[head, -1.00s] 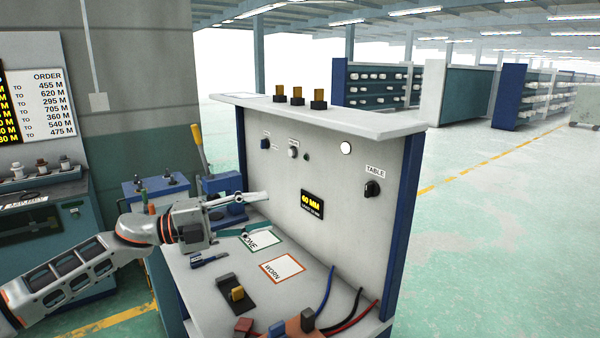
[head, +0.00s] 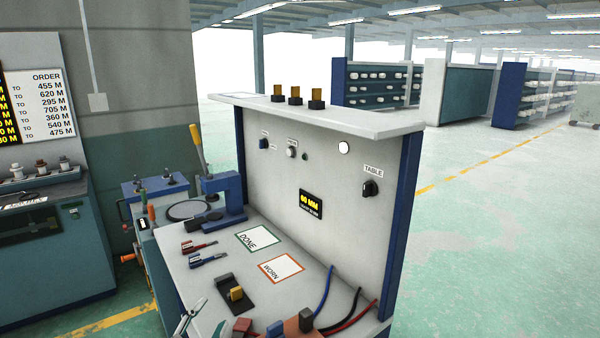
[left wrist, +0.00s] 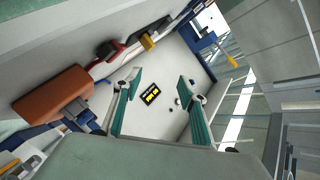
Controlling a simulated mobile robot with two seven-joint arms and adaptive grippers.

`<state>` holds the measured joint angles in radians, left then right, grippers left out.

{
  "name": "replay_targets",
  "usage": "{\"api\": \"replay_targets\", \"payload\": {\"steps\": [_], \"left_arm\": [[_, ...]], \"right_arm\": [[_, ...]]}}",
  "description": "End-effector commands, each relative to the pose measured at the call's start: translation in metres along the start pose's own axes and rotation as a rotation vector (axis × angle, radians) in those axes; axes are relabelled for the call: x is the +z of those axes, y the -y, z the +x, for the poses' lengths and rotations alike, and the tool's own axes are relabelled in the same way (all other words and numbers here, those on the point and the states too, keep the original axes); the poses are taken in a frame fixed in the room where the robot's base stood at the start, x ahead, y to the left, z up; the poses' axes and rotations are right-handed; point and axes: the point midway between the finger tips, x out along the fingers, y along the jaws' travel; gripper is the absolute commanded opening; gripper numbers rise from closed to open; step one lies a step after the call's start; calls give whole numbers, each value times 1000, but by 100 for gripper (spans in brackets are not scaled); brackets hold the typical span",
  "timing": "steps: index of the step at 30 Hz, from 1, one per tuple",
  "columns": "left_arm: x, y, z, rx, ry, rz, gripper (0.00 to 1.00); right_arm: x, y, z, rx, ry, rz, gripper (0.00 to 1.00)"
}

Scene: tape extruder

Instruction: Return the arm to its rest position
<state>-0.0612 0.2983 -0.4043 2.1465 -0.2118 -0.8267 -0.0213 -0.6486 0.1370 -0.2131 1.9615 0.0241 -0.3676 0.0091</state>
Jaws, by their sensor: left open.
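My left gripper (head: 208,318) is low at the front edge of the bench in the head view, with only its fingertips showing. In the left wrist view the two teal-padded fingers (left wrist: 158,90) stand wide apart with nothing between them. The gripper is clear of the panel, and its arm is out of the head view. The right gripper is not in view.
The bench holds a DONE card (head: 258,239), a WORN card (head: 281,268), two small red-and-blue tools (head: 207,259), a black block with a yellow knob (head: 236,293) and a blue press (head: 226,195). An orange-brown block (left wrist: 52,94) lies near the gripper.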

Motion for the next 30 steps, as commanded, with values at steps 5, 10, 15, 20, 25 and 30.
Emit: {"api": "replay_targets", "payload": {"steps": [5,10,15,20,25,30], "left_arm": [[96,-24,-71,76,329,-48,42],[148,-34,-125,129,524,-51,42],[180,-40,-167,169,655,-47,42],[203,-43,-203,203,758,-41,42],[217,-52,-225,235,817,-46,42],[213,-79,-208,254,745,-107,42]], "right_arm": [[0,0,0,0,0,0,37],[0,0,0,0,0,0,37],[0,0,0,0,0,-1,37],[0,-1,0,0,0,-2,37],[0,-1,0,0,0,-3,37],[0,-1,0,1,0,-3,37]]}}
